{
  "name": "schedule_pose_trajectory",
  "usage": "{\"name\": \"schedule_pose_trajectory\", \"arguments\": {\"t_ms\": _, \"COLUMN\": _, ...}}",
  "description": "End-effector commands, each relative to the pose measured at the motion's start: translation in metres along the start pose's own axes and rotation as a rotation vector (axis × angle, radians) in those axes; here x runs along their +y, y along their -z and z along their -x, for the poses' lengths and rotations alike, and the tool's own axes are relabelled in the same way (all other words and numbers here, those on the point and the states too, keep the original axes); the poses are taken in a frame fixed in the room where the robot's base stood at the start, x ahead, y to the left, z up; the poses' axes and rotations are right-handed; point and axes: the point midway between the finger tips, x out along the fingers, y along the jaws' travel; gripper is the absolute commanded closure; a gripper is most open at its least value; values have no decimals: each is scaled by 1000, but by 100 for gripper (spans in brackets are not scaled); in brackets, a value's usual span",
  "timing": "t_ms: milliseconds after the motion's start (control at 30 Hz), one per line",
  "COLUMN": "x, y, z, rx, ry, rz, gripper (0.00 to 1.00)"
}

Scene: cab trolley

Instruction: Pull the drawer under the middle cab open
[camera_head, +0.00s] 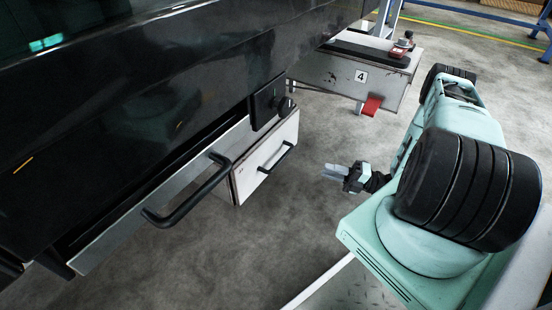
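A large dark glossy cab body (150,105) fills the upper left. Under it is a wide silver-fronted drawer (112,240) with a black bar handle (190,192); a dark gap runs above its front. Beyond it, lower down, a smaller white-fronted drawer or box (248,180) has a black handle (276,158). I cannot tell which of these the task calls the middle one. My gripper (326,173) is to the right of both handles, apart from them, pointing left over the floor. It touches nothing; its fingers are too small to tell their gap.
A grey box marked 4 (340,82) with a red tab (371,105) stands at the back. A dark knob panel (270,101) sits above the white drawer. Blue metal frames (480,18) stand far back. Grey floor (225,255) is clear between the drawers and my base.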

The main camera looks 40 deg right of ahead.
Motion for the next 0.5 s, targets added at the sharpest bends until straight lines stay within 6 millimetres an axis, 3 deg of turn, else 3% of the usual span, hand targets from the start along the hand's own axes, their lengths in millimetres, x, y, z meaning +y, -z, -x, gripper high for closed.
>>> {"name": "schedule_pose_trajectory", "arguments": {"t_ms": 500, "x": -4, "y": 2, "z": -106, "rx": 7, "ry": 0, "rz": 0, "gripper": 79}}
